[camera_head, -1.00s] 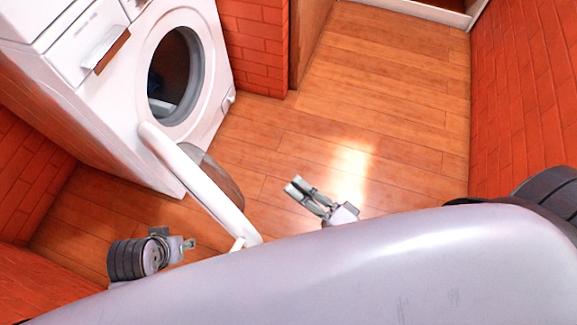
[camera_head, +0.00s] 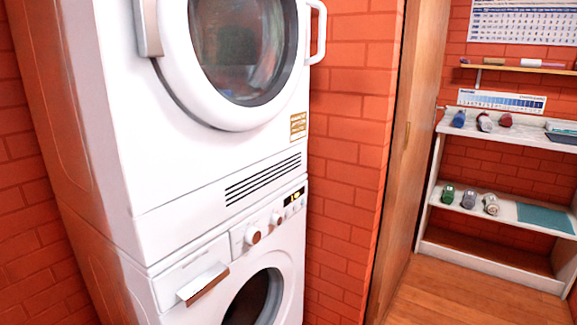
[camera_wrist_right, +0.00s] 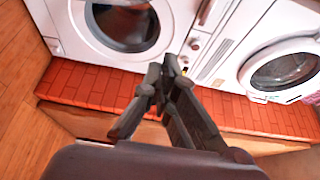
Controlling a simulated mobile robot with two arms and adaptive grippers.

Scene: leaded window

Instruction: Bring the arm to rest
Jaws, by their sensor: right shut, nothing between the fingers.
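My right gripper (camera_wrist_right: 165,72) is in the right wrist view, with its two dark fingers together at the tips and nothing between them. It hangs in front of the stacked machines, apart from them as far as I can tell. The right arm itself is out of the head view. My left gripper is not in either current view. The head view shows a white dryer (camera_head: 150,130) on top of a white washer (camera_head: 215,265). Both also show in the right wrist view, the washer (camera_wrist_right: 177,20) to the left and the dryer (camera_wrist_right: 240,75) to the right.
A brick wall (camera_head: 345,130) stands beside the machines, then a wooden door (camera_head: 410,150). A white shelf unit (camera_head: 435,180) with small items stands at the back right. Bare wood floor (camera_head: 430,295) lies before it.

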